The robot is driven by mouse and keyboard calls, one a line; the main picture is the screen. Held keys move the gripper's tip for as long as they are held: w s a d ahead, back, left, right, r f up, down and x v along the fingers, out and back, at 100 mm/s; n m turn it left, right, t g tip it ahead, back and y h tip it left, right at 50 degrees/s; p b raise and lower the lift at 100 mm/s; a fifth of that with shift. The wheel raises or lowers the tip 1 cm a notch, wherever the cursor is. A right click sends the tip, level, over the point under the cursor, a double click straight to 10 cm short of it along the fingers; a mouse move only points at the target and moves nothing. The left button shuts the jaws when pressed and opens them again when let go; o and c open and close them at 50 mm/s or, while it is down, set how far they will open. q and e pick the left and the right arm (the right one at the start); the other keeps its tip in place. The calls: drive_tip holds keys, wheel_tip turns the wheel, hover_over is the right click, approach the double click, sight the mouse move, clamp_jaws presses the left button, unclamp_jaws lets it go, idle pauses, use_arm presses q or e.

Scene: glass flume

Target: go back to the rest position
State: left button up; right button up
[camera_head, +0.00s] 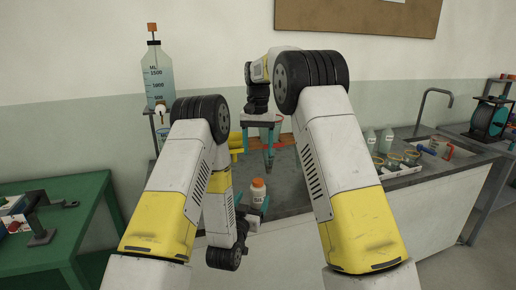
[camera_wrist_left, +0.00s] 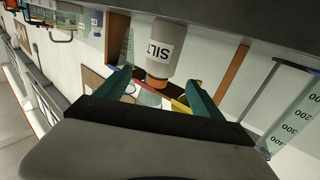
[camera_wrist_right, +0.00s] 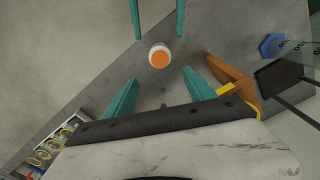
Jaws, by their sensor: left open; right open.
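A white bottle with an orange cap (camera_head: 258,190) stands upright on the grey bench top (camera_head: 288,178). In the left wrist view the bottle (camera_wrist_left: 165,45) shows the label SILT. My left gripper (camera_head: 251,204) is low at the bottle, open, with its teal fingers apart. My right gripper (camera_head: 262,145) is open and empty, pointing down above the bench behind the bottle. It also shows in the right wrist view (camera_wrist_right: 161,78).
A green table (camera_head: 60,240) stands at the left. A large graduated bottle (camera_head: 157,75) stands behind my left arm. A tray with several jars (camera_head: 400,168), clear bottles (camera_head: 386,138) and a sink tap (camera_head: 436,92) are at the right. An orange-brown piece (camera_wrist_right: 230,75) lies near the right fingers.

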use_arm(q)
drive_tip(key=shift+w+r, duration=0.2)
drive_tip(key=shift+r, duration=0.05)
drive_tip(key=w+a+r+n+g+y, duration=0.15)
drive_tip(key=a+r+g, duration=0.25)
drive_tip(key=r, duration=0.7)
use_arm(e)
drive_tip(key=s+d+r+t+y, duration=0.2)
drive_tip(key=s+d+r, duration=0.7)
drive_tip(key=s+r, duration=0.15)
use_arm(q)
drive_tip(key=s+a+r+g, duration=0.3)
drive_tip(key=s+a+r, duration=0.1)
drive_tip(key=s+r, duration=0.4)
drive_tip(key=s+a+r+g, duration=0.2)
drive_tip(key=s, duration=0.9)
drive_tip(key=s+a+r+n+g+y, duration=0.1)
drive_tip(key=s+a+r+g, duration=0.1)
drive_tip(key=s, duration=0.9)
drive_tip(key=shift+s, duration=0.25)
use_arm(e)
drive_tip(key=s+d+f+n+t, duration=0.1)
drive_tip(key=s+d+f+t, duration=0.1)
drive_tip(key=s, duration=1)
drive_tip(key=s+d+f+t, duration=0.1)
drive_tip(key=s+d+t, duration=0.1)
drive_tip(key=s, duration=1.1)
drive_tip(key=shift+s+d+f+n, duration=0.2)
drive_tip(key=shift+d+f+n, duration=0.2)
drive_tip(key=shift+d, duration=0.2)
